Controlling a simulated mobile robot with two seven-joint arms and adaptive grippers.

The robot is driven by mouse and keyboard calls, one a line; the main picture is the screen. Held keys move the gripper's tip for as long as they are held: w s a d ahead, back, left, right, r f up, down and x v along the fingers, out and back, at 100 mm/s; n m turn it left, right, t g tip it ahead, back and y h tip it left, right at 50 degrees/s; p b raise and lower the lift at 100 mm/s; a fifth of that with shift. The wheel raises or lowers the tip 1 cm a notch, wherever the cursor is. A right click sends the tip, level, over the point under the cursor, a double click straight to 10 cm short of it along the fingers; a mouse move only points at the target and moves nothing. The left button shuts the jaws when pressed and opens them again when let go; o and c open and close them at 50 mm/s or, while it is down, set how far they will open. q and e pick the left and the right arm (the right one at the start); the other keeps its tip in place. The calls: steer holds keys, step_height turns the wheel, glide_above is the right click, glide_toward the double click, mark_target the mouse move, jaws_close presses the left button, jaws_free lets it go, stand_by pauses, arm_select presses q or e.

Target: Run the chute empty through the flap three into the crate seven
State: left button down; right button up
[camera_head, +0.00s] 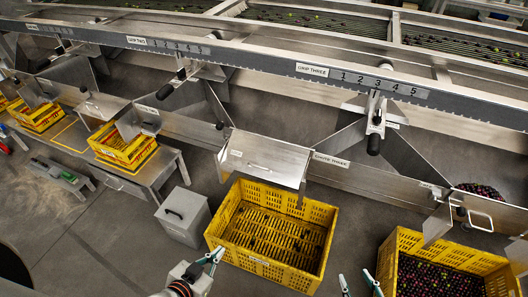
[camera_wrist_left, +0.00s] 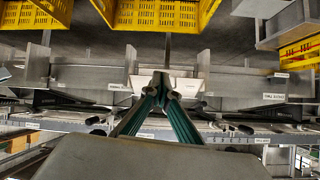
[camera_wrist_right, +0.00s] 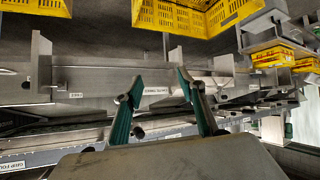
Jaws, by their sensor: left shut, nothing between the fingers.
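The chute marked three (camera_head: 331,160) is in the middle of the head view, below a rail plate marked Grip three. A metal flap (camera_head: 262,157) with a bar handle hangs at its left front; its small label is too small to read. Below stands a yellow crate (camera_head: 327,214) with a few dark fruits on its floor; its front label is unreadable. My left gripper (camera_head: 215,255) is shut and empty at this crate's front left corner; its fingertips also show in the left wrist view (camera_wrist_left: 165,85). My right gripper (camera_head: 360,283) is open and empty, right of the crate.
Another yellow crate (camera_head: 402,236), full of dark fruit, stands at right. A grey bin (camera_head: 183,216) stands left of the middle crate. A steel bench (camera_head: 163,178) holds yellow crates at left. Bare floor shows between the two right crates.

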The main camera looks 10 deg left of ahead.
arm_select(q)
steer(key=w+a+f+n+t+b, duration=0.1)
steer(key=w+b, duration=0.2)
steer(key=w, duration=0.5)
steer(key=w+a+f+t+b, duration=0.1)
steer(key=w+t+b, duration=0.1)
steer(key=w, duration=0.5)
steer(key=n+t+b, duration=0.1)
steer(key=b, duration=0.3)
glide_toward(246, 170)
steer(key=w+r, duration=0.2)
steer(key=w, duration=0.1)
steer(key=w+f+b, duration=0.1)
steer(key=w+f, duration=0.1)
steer(key=f, duration=0.1)
steer(key=shift+d+b, duration=0.35)
steer(key=shift+d, duration=0.05)
steer(key=shift+w+f, duration=0.25)
steer(key=shift+d, duration=0.1)
arm_select(e)
step_height(246, 170, down, 11)
steer(key=d, duration=0.1)
steer(key=shift+s+d+r+h, duration=0.15)
steer(key=shift+s+h, duration=0.1)
steer(key=shift+h, duration=0.05)
arm_select(q)
steer(key=shift+r, duration=0.1)
